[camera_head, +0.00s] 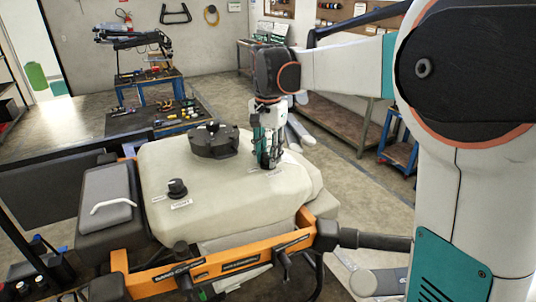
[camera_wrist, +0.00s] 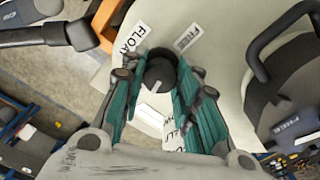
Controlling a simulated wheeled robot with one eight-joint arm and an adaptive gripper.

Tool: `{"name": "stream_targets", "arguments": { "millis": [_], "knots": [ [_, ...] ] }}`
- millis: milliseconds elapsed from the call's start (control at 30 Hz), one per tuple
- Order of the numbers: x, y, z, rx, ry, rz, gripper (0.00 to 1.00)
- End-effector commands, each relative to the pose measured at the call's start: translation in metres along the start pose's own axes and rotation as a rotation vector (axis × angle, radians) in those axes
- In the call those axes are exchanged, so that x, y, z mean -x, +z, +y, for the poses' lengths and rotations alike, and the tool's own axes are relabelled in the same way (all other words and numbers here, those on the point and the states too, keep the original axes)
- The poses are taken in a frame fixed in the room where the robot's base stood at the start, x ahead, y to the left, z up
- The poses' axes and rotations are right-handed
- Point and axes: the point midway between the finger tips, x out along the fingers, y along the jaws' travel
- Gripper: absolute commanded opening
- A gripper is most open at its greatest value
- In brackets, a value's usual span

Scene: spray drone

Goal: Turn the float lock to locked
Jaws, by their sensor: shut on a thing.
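The float lock is a round black knob (camera_wrist: 158,70) on the pale tank. In the wrist view it sits between my fingertips, next to a white label (camera_wrist: 130,38) that begins "FLOA". Another label (camera_wrist: 188,36), seemingly "FREE", lies beyond the knob. My gripper (camera_wrist: 161,80) has teal fingers shut on the knob from both sides. Which way the knob's pointer is turned I cannot tell.
A second black knob (camera_head: 177,188) with labels stands at the tank's front left. A large black cap (camera_head: 214,142) is behind it. An orange frame bar (camera_head: 215,262) runs along the front. Blue carts (camera_head: 150,90) and a workbench (camera_head: 340,125) stand farther back.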

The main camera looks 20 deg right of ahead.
Motion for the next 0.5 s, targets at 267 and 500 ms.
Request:
{"name": "stream_targets", "arguments": {
  "millis": [267,500],
  "knots": [
    [0.0014,-0.0008,-0.0008,-0.147,-0.002,0.002,0.05],
    [0.0016,-0.0009,-0.0009,-0.203,-0.002,0.002,0.05]
  ]
}}
